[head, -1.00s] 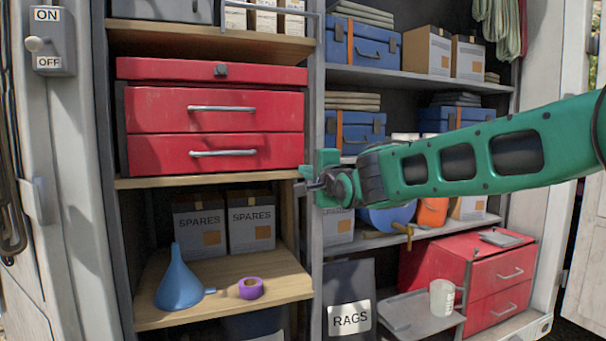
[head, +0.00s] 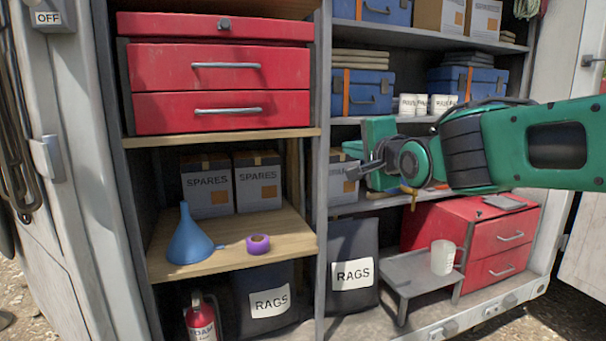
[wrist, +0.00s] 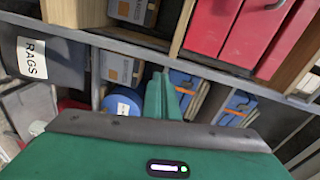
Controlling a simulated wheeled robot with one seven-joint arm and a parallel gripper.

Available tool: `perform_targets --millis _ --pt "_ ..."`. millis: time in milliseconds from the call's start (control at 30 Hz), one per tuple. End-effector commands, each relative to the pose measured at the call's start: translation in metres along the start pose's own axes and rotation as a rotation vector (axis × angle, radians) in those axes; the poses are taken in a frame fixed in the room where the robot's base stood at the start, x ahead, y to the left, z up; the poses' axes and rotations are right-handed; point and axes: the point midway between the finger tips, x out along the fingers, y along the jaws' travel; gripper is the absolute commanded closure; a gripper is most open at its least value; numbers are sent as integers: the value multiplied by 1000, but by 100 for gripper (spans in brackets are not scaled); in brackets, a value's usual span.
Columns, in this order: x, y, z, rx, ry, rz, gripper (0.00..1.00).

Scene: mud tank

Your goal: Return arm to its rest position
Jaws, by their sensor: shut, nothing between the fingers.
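My green arm reaches in from the right in the head view. My gripper (head: 354,172) points left, in front of the right-hand shelves and just right of the grey upright between the two bays. It is shut and holds nothing. In the wrist view my gripper (wrist: 163,95) shows as green fingers close together, with shelves and boxes behind. The arm hides part of the middle right shelf.
Left bay: red drawer chest (head: 220,108), blue funnel (head: 189,238) and purple tape roll (head: 258,244). Right bay: rags bag (head: 352,268), white cup (head: 443,257) on a grey step stand (head: 408,274), red drawer cabinet (head: 495,250). Open ground lies in front.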

Motion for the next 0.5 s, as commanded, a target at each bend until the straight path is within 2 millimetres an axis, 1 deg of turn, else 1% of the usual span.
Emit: perform_targets --millis 33,67,100,167,200,267,300,367,400,467,500 --pt "-6 21 -20 -51 31 64 100" --pt "-10 35 -32 -87 47 107 100" --pt "-18 54 -48 -138 66 172 100" --pt "-31 84 -71 -211 86 272 100" --pt "-42 104 -84 -257 93 340 100" --pt "-61 132 -104 -319 96 442 100" --pt "-74 152 -115 -358 91 511 100" --pt "-98 179 -131 -411 76 613 100" --pt "-114 198 -140 -442 60 682 100" --pt "-142 224 -152 -484 26 783 100" --pt "-160 241 -158 -508 -4 848 100"
